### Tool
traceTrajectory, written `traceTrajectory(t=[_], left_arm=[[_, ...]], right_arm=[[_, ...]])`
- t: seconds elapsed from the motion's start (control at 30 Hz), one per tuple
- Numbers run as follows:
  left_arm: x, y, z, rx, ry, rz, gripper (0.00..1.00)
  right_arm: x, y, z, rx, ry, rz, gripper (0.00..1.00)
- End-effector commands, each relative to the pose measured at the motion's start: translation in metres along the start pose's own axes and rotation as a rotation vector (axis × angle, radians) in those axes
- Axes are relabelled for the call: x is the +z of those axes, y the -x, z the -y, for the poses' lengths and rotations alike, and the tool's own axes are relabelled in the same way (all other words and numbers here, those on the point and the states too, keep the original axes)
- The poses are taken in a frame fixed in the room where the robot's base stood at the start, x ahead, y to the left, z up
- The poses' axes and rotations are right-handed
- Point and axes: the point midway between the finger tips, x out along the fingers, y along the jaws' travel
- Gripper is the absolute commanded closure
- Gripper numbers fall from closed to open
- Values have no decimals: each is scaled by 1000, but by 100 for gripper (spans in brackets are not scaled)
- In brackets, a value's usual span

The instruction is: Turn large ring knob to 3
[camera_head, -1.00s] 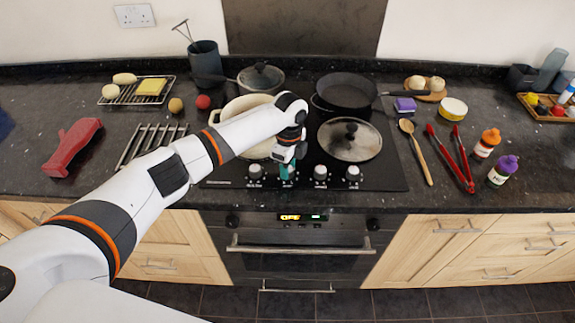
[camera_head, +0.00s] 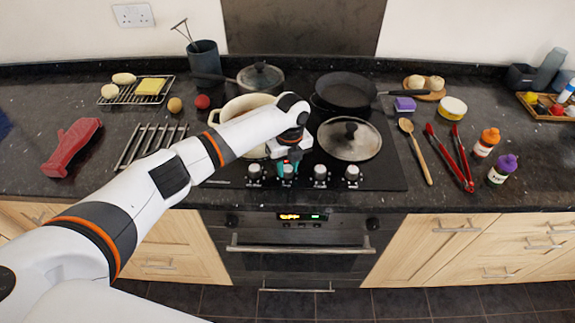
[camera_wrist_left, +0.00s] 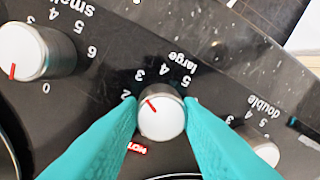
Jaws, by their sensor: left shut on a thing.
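The large ring knob (camera_wrist_left: 160,120) is silver with a white cap, on the black hob front strip. It also shows in the head view (camera_head: 287,172), partly covered by my gripper. My left gripper (camera_wrist_left: 162,104) has teal fingers on both sides of this knob and is shut on it. The knob's red pointer line aims between the 2 and the 3, nearer the 3. The word "large" and the numbers around the knob read upside down in the wrist view. My right gripper is not in view.
The small knob (camera_wrist_left: 28,52) and the double knob (camera_wrist_left: 265,152) flank it. Two more knobs (camera_head: 320,172) (camera_head: 353,173) stand to the right in the head view. A cream pot (camera_head: 232,108) and a lidded pan (camera_head: 349,140) are behind. A red "HOT" sign (camera_wrist_left: 137,149) is lit.

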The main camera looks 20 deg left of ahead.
Motion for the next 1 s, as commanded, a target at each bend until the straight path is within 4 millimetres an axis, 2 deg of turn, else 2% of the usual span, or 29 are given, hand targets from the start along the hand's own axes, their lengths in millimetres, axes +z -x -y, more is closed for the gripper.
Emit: traceTrajectory(t=[0.47,0.5,0.63,1.0], left_arm=[[0,1,0,2,-17,1,91],[0,1,0,2,-17,1,67],[0,1,0,1,-17,0,46],[0,6,-1,2,-16,-1,46]], right_arm=[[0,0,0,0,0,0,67],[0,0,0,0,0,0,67],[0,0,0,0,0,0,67],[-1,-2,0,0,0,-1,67]])
